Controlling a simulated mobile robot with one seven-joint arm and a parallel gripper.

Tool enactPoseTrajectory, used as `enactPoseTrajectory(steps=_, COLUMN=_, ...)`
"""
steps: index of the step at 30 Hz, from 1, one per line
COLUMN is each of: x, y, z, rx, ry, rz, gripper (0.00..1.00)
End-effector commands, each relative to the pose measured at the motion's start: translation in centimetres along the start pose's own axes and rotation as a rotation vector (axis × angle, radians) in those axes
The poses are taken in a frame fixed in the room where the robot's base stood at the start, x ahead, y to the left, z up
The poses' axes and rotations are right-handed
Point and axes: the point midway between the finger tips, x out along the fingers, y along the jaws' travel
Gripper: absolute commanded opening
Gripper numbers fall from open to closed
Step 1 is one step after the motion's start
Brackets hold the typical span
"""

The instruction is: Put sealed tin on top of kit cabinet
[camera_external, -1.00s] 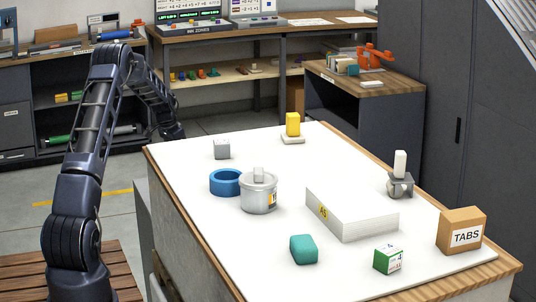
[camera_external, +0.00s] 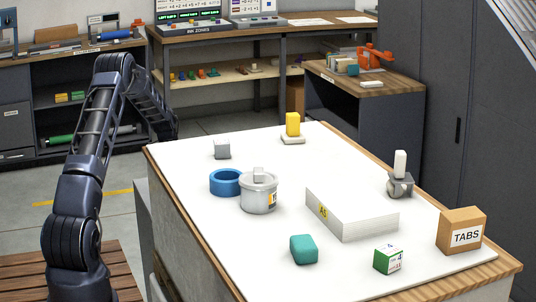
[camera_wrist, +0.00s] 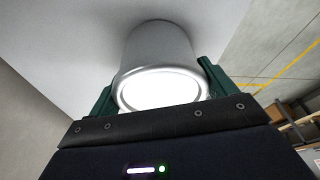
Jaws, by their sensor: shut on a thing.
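A silver metal cylinder, which looks like the sealed tin (camera_wrist: 158,60), is held in my gripper (camera_wrist: 157,88) in the wrist view. The green fingers are shut on both sides of it, and its round bright end faces the camera. A pale flat surface lies behind it; I cannot tell whether they touch. In the external view my arm reaches away from the camera to the far left of the white table, and the gripper end is hidden. I cannot tell for sure which piece of furniture is the kit cabinet.
The white table (camera_external: 300,150) holds a lidded metal pot (camera_external: 258,194), a blue ring (camera_external: 225,182), a white block (camera_external: 350,212), a teal block (camera_external: 303,249) and a TABS box (camera_external: 461,231). A dark cabinet with a wooden top (camera_external: 395,86) stands behind.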

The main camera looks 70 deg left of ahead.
Motion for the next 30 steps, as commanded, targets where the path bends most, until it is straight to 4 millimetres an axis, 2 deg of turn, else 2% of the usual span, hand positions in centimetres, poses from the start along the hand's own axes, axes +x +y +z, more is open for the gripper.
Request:
enactPoseTrajectory(steps=3, x=0.2, y=0.0, z=0.0, rx=0.000, ry=0.001, rz=0.000, gripper=0.44)
enactPoseTrajectory(steps=4, x=0.2, y=0.0, z=0.1, rx=0.000, ry=0.000, rz=0.000, gripper=0.90)
enactPoseTrajectory(steps=6, x=0.2, y=0.0, z=0.1, rx=0.000, ry=0.000, rz=0.000, gripper=1.00)
enactPoseTrajectory(steps=13, x=0.1, y=0.0, z=0.0, rx=0.000, ry=0.000, rz=0.000, gripper=1.00)
enactPoseTrajectory(steps=17, x=-0.7, y=0.0, z=0.0, rx=0.000, ry=0.000, rz=-0.001, gripper=1.00)
enactPoseTrajectory(steps=30, x=-8.6, y=-0.1, z=-0.1, rx=-0.001, ry=0.001, rz=-0.001, gripper=1.00)
